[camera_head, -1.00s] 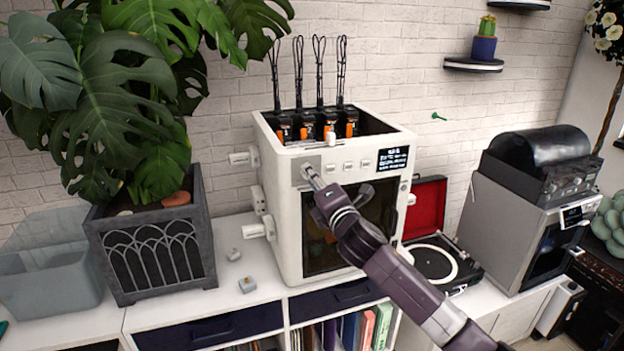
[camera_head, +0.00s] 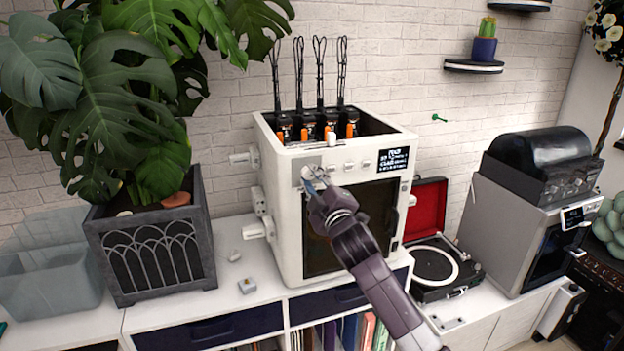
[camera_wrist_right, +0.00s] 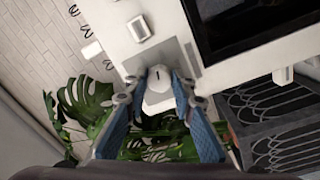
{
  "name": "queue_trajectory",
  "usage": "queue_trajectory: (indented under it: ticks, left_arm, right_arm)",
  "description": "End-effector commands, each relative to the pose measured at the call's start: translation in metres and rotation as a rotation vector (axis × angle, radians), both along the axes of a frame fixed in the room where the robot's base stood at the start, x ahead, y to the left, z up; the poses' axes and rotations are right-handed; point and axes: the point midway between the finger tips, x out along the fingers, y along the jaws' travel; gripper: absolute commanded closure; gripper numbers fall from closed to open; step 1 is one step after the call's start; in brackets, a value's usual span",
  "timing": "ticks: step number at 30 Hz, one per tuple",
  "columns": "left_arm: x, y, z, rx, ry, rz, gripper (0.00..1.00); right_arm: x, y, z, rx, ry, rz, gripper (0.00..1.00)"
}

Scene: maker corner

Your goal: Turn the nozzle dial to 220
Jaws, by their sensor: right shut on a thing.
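The white 3D printer (camera_head: 291,235) stands on the cabinet, with a row of small controls along its upper front and a dark display (camera_head: 393,159) at the right end. The display's text is too small to read. The nozzle dial (camera_wrist_right: 159,79) is a pale knob with a dark mark, on a grey plate at the row's left end. My right gripper (camera_head: 317,181) is at that plate. In the right wrist view, its two blue-padded fingers (camera_wrist_right: 157,88) are shut on the dial, one on each side. The dial's number is not readable. My left gripper is not in view.
A large potted plant (camera_head: 150,245) stands left of the printer. Small pale blocks (camera_head: 247,286) lie on the cabinet top between them. An open record player (camera_head: 430,268) and a grey machine (camera_head: 510,225) stand to the right.

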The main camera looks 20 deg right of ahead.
Motion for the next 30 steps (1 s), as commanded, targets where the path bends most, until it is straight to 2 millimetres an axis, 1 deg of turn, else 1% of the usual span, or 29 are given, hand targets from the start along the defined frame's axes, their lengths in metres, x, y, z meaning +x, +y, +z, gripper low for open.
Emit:
queue_trajectory:
  ticks: [6,12,29,30]
  left_arm:
    - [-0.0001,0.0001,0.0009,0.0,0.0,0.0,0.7]
    - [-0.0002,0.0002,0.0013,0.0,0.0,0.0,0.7]
    - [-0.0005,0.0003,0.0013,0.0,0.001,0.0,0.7]
    - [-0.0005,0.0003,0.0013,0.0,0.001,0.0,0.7]
  right_arm:
    - [0.0001,0.0007,-0.0015,0.128,0.007,0.0,1.0]
    - [0.0,0.0008,-0.0019,0.192,0.01,0.0,1.0]
    - [0.0,0.0007,-0.0023,0.219,0.012,-0.001,1.0]
    - [0.0,0.0007,-0.0023,0.219,0.012,-0.001,0.73]
